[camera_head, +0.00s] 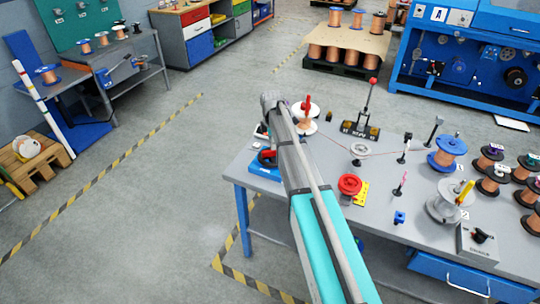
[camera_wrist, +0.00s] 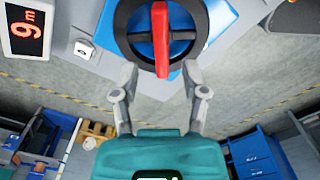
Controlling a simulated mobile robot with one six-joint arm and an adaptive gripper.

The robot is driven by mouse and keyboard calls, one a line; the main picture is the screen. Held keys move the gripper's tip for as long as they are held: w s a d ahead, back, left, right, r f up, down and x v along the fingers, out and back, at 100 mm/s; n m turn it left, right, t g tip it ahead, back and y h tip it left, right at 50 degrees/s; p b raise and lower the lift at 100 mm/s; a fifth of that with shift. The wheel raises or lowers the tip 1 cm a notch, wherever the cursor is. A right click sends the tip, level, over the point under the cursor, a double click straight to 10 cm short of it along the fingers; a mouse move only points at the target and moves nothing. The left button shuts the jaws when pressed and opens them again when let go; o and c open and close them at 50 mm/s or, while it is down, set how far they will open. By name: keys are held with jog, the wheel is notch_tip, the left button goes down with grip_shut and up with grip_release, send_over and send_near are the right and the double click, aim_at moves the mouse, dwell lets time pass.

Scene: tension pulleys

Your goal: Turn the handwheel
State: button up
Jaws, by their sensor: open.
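A blue unit (camera_head: 270,172) with a red part on top sits at the bench's left edge. In the wrist view, a black dial (camera_wrist: 121,22) with an upright red bar (camera_wrist: 160,38) is mounted on a blue base (camera_wrist: 205,8). My gripper (camera_wrist: 160,70) is open and empty, its two fingertips apart on either side of the bar's lower end. In the head view my arm hides the gripper and part of the unit.
A display reading 9 m (camera_wrist: 24,27) is beside the dial in the wrist view. The grey workbench (camera_head: 318,160) carries posts, a thin red line and several copper spools (camera_head: 451,146). A grey control box (camera_head: 478,243) stands at its front.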

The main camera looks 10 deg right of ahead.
aim_at(272, 154)
jog(key=shift+f+b, duration=2)
jog(key=shift+f, duration=0.25)
grip_shut()
